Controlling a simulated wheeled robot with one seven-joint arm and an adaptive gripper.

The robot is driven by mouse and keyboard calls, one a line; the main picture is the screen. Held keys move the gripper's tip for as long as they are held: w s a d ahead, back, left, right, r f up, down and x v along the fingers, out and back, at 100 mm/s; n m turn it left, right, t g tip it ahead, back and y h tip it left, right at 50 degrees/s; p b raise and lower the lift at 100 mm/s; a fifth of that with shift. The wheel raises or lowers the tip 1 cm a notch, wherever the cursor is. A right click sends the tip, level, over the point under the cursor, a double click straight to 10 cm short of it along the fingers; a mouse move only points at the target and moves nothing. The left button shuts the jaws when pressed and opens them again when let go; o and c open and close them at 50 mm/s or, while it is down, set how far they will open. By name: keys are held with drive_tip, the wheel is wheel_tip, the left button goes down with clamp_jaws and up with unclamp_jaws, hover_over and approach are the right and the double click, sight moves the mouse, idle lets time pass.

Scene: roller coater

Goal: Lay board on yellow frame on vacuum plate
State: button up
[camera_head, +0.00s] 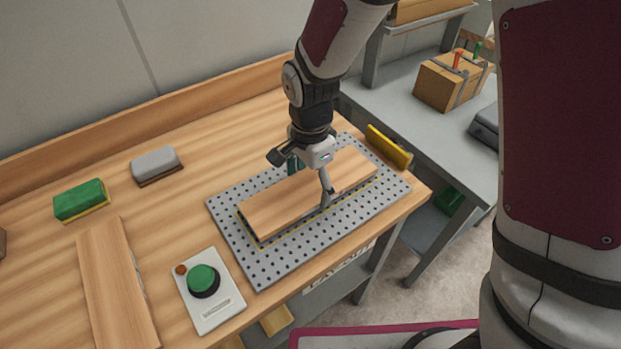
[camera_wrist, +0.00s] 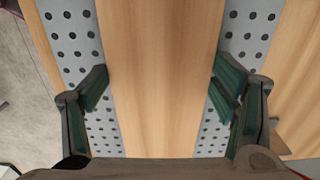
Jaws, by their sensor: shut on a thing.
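The light wooden board (camera_head: 270,207) is over the grey perforated vacuum plate (camera_head: 262,271), roughly lined up with the thin yellow frame (camera_head: 279,235). The yellow line shows along the board's front and left sides; its far side is mostly hidden. A dark band shows under the board's front edge, and I cannot tell whether the board touches the plate. My gripper (camera_head: 310,183) is shut on the board across its width, near its middle. In the wrist view, the green-padded fingers of my gripper (camera_wrist: 161,75) sit at both long edges of the board (camera_wrist: 160,125).
A control box (camera_head: 218,312) with a green button stands left of the plate. Another wooden board (camera_head: 115,285), a green sponge (camera_head: 81,200) and a grey-topped block (camera_head: 156,165) lie farther left. A yellow-handled tool (camera_head: 388,147) lies by the plate's right end. A grey bench (camera_head: 410,100) adjoins at right.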

sight(310, 185)
drive_tip(key=shift+f, duration=0.55)
drive_tip(key=shift+f, duration=0.15)
drive_tip(key=o, duration=1.6)
wheel_tip(310, 185, up, 12)
drive_tip(key=s+d+r+n+t, duration=0.2)
drive_tip(key=s+d+r+n, duration=0.35)
drive_tip(key=d+r, duration=0.5)
drive_tip(key=s+d+r+n+t, duration=0.1)
drive_tip(key=s+d+n, duration=0.1)
drive_tip(key=s, duration=0.1)
drive_tip(key=s+d+r+n+t, duration=0.1)
drive_tip(key=s+d, duration=0.2)
drive_tip(key=s, duration=0.1)
drive_tip(key=s+d+n+t, duration=0.1)
drive_tip(key=s+d+n, duration=0.1)
drive_tip(key=s, duration=0.2)
drive_tip(key=shift+d+r+n, duration=0.35)
drive_tip(key=shift+d+r, duration=0.05)
